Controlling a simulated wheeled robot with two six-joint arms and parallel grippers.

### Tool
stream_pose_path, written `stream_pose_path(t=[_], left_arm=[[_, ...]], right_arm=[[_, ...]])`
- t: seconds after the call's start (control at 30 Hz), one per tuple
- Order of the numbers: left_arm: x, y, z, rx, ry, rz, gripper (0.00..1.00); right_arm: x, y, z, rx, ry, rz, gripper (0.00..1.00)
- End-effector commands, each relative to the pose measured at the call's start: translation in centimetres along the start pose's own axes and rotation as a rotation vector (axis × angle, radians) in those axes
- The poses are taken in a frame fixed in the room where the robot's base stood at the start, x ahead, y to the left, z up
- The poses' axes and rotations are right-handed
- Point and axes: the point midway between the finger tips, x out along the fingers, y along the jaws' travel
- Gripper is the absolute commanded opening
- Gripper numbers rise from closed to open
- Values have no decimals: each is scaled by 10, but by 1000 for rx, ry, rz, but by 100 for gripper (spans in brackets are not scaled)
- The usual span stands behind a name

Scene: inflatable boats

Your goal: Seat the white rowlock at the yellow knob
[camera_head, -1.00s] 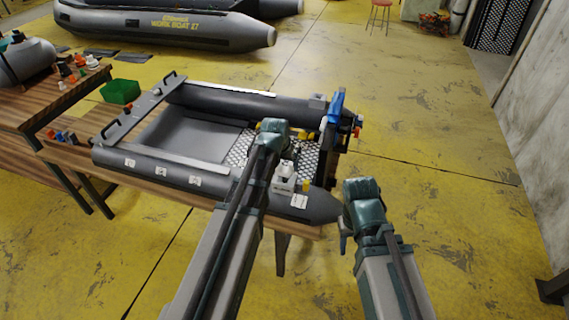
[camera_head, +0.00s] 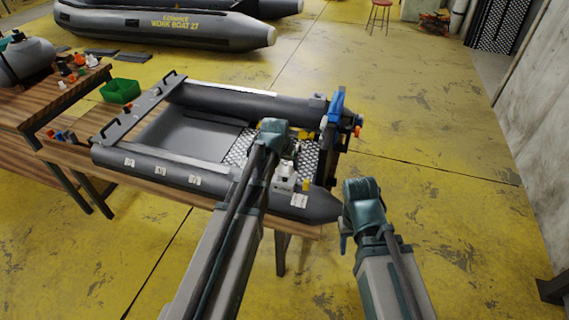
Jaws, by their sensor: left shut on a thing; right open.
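The grey inflatable boat (camera_head: 170,172) lies on a wooden table. A yellow knob (camera_head: 306,185) stands on its near tube, towards the right end. A small white piece, apparently the white rowlock (camera_head: 287,168), shows at the near tube just left of the yellow knob. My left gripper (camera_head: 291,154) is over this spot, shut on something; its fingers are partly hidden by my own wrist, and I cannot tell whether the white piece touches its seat. My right gripper (camera_head: 344,243) is open and empty, off the table's near right side.
A blue-topped motor part (camera_head: 337,105) stands at the boat's right end. Further yellow pieces lie inside near it. A green bin (camera_head: 120,91) and small coloured parts (camera_head: 62,136) are on the left. Open yellow floor (camera_head: 450,180) lies to the right.

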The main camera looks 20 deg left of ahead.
Motion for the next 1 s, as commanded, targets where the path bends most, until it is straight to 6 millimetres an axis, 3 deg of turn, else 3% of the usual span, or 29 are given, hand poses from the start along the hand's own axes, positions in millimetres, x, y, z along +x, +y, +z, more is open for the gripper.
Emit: stream_pose_path(t=[1.0], left_arm=[[19,0,8,0,0,0,22]], right_arm=[[20,-2,-1,0,0,0,50]])
